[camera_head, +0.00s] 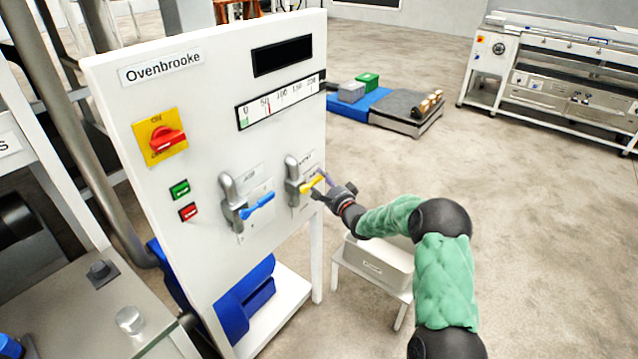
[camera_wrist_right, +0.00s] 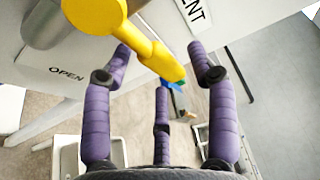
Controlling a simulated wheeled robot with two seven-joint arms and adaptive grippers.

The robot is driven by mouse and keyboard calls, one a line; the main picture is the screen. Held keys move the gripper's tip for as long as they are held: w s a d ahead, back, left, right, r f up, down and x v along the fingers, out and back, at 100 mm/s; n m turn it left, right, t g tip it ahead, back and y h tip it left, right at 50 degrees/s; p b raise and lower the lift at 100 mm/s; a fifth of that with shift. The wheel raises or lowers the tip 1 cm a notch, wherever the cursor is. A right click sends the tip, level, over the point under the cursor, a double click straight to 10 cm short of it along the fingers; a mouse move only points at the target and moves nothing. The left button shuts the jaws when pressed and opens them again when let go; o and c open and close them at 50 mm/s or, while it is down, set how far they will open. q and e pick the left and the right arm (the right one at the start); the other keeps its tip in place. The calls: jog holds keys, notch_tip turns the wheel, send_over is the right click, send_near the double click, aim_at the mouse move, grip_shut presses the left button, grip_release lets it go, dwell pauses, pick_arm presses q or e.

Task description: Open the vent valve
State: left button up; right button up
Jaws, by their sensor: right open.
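The vent valve's yellow handle (camera_head: 312,184) is on the right of the white panel's front, on a grey metal valve body (camera_head: 292,180). In the right wrist view the yellow handle (camera_wrist_right: 140,45) reaches down between the purple fingers, with "OPEN" and part of "VENT" lettered on the panel nearby. My right gripper (camera_head: 325,184) is at the handle's free end with its fingers apart around it; it also shows in the wrist view (camera_wrist_right: 163,75). I cannot tell whether a finger touches the handle. My left gripper is not in view.
A second valve with a blue handle (camera_head: 258,206) is left of the vent valve. A red rotary switch (camera_head: 167,139) and green and red buttons (camera_head: 180,189) are further left. A grey bin (camera_head: 378,262) on a white stand is below my right arm. Open floor lies to the right.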

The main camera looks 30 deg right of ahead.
jog(key=shift+w, duration=0.9)
grip_shut()
